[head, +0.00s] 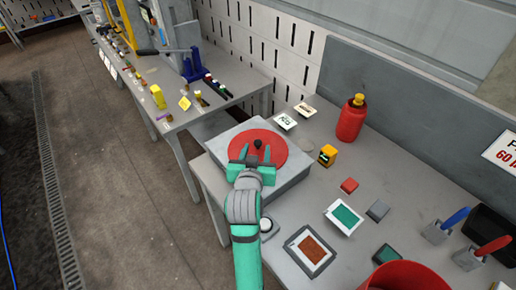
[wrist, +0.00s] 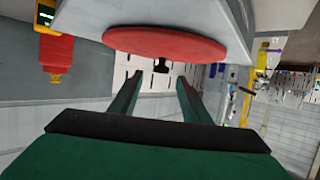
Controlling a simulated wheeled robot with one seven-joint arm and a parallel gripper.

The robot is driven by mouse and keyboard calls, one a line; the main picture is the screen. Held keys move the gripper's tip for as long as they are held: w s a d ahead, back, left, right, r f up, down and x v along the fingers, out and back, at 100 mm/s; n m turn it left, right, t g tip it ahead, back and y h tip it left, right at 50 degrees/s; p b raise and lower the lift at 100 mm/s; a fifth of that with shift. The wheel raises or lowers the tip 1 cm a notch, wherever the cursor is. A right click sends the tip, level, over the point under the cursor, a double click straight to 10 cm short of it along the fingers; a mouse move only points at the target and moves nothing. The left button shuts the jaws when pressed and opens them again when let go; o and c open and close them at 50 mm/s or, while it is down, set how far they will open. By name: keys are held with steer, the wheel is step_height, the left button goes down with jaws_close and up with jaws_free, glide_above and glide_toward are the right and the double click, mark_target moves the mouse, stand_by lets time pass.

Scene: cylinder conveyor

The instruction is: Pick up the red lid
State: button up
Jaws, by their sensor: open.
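The red lid (head: 272,149) is a flat round disc with a small dark knob (head: 258,143) in its middle. It lies on top of a grey box (head: 290,182) at the table's left end. My gripper (head: 251,162) is open at the near side of the lid, with its fingers pointing toward the knob. In the wrist view the lid (wrist: 180,44) shows edge-on, and the knob (wrist: 160,65) appears just beyond and between the two fingertips (wrist: 160,80). The fingers hold nothing. Whether they touch the lid cannot be told.
A red bottle (head: 350,120) and a yellow device (head: 327,155) stand to the right of the box. A red block (head: 349,185), cards and a red bin (head: 408,275) are further right. Another bench (head: 215,115) with small items stands behind on the left.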

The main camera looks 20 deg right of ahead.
mark_target(258, 143)
steer(key=shift+x, duration=3.2)
steer(key=shift+a, duration=0.1)
jaws_close()
